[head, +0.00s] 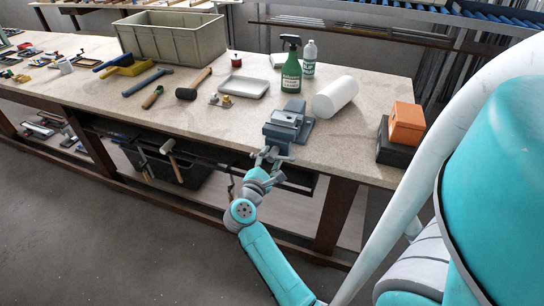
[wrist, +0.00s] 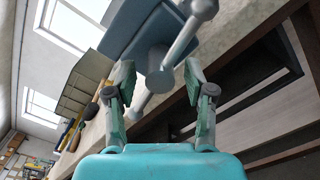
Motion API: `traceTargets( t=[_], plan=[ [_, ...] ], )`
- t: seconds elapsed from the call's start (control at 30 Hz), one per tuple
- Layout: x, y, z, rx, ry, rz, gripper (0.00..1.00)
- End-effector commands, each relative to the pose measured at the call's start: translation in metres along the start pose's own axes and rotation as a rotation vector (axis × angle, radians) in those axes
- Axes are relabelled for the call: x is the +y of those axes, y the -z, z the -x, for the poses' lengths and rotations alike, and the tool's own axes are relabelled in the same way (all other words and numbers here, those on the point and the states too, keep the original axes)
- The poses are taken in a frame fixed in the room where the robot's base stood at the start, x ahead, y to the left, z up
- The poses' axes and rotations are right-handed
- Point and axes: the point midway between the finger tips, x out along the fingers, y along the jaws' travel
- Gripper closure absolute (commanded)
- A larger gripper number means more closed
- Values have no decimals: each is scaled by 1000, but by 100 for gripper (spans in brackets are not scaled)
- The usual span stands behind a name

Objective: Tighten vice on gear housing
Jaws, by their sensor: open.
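The blue-grey vice (head: 285,125) sits at the bench's front edge, its screw end facing my arm. In the wrist view the vice body (wrist: 145,25) fills the top, with its screw end (wrist: 158,78) and slanting grey handle bar (wrist: 183,45) below. My gripper (head: 268,158) is just in front of the vice. In the wrist view my gripper (wrist: 160,82) is open, with one finger on each side of the screw end and handle. I cannot tell whether the fingers touch them. I cannot make out a gear housing in the vice jaws.
A white roll (head: 335,96), green spray bottle (head: 291,68) and grey tray (head: 243,87) stand behind the vice. An orange box (head: 407,124) on a dark box is to the right. Hammers and a beige crate (head: 172,37) are left. A shelf lies under the bench.

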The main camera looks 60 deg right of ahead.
Motion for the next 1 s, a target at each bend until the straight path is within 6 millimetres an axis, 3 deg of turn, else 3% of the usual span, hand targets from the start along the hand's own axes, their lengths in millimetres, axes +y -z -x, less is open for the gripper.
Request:
traceTargets(
  t=[0.3,0.5,0.7,1.0],
  plan=[
    [0,1,62,5,-3,1,46],
    [0,1,89,4,-2,1,46],
    [-1,1,102,3,0,2,46],
    [-1,0,103,1,1,1,46]
  ],
)
